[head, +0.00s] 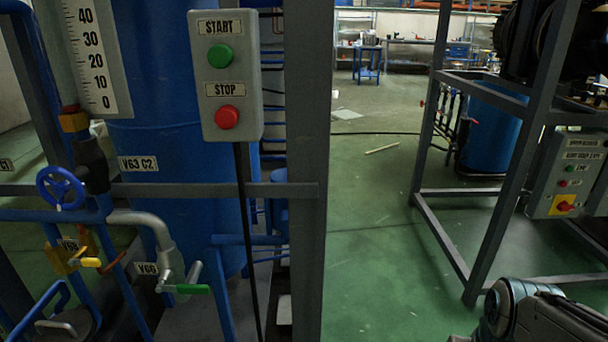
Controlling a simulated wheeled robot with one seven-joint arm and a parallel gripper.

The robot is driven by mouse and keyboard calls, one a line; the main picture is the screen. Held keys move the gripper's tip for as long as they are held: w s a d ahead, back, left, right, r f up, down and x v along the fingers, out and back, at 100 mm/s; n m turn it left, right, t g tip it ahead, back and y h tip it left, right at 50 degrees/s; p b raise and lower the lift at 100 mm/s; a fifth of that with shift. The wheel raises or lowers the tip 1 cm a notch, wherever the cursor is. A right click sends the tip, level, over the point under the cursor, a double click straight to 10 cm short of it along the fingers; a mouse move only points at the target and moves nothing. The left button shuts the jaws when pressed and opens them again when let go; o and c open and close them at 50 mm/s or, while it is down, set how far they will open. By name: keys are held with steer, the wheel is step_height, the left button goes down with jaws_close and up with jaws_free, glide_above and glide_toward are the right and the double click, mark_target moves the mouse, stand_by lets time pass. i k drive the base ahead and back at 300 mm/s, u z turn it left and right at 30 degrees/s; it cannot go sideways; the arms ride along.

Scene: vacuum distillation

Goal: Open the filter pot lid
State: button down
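I cannot make out a filter pot or its lid in the head view. Part of my arm (535,312) shows in the bottom right corner, grey and black. My gripper's fingers are not in the picture, so I cannot see whether they are open or shut, or where they are relative to the lid.
A grey START/STOP box (226,75) hangs on a frame before a blue tank (175,170) at left. A blue handwheel (61,188) and a green-handled valve (185,288) sit below. A metal frame (475,270) stands at right. Green floor (370,250) between is mostly clear.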

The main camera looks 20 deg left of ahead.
mark_target(280, 176)
steer(key=u, duration=1.05)
steer(key=i, duration=0.5)
steer(key=u, duration=0.05)
